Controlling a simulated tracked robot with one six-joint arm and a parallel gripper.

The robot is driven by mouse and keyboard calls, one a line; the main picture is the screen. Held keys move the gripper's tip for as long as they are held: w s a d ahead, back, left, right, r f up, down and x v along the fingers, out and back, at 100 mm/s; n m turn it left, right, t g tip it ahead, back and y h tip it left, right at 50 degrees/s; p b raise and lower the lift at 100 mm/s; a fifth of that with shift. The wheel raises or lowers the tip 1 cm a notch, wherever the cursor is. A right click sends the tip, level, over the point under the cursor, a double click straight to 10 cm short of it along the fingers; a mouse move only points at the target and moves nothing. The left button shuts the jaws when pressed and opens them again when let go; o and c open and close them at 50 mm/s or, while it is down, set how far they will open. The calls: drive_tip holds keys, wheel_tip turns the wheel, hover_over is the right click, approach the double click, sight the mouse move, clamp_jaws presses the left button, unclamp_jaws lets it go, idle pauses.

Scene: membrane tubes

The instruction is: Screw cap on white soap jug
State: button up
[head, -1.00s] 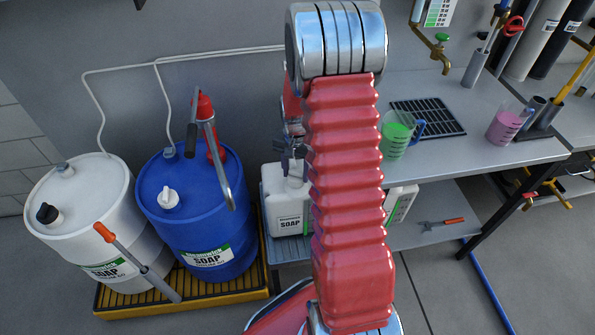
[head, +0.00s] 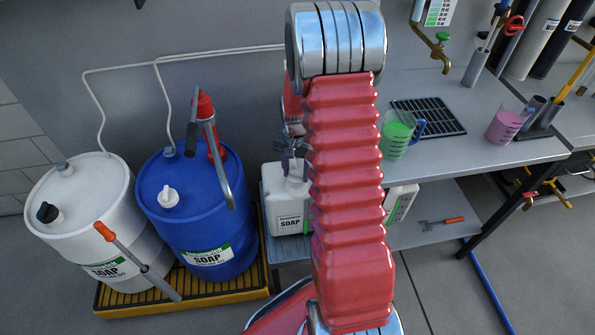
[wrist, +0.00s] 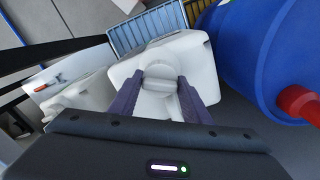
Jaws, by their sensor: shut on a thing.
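The white soap jug (head: 287,208) stands upright on the low shelf, partly hidden behind my arm in the head view. In the wrist view the white jug (wrist: 196,56) lies below my gripper. My gripper (wrist: 162,86) has its two purple fingers shut on a pale ridged cap (wrist: 160,77), one finger on each side. The cap is over the jug's neck. I cannot tell how far it is threaded on. In the head view my gripper (head: 293,147) is small and partly hidden by the arm, just above the jug's top.
A blue drum (head: 197,212) with a red pump stands close to the jug. A white drum (head: 83,222) is farther left. A second white container (head: 400,203) is right of the arm on the shelf. The bench above holds a green beaker (head: 397,137).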

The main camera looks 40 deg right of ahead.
drive_tip(key=shift+f, duration=0.1)
idle(0.5)
drive_tip(key=o, duration=1.2)
drive_tip(key=shift+r, duration=0.2)
drive_tip(key=shift+r, duration=3.35)
drive_tip(key=shift+n, duration=0.3)
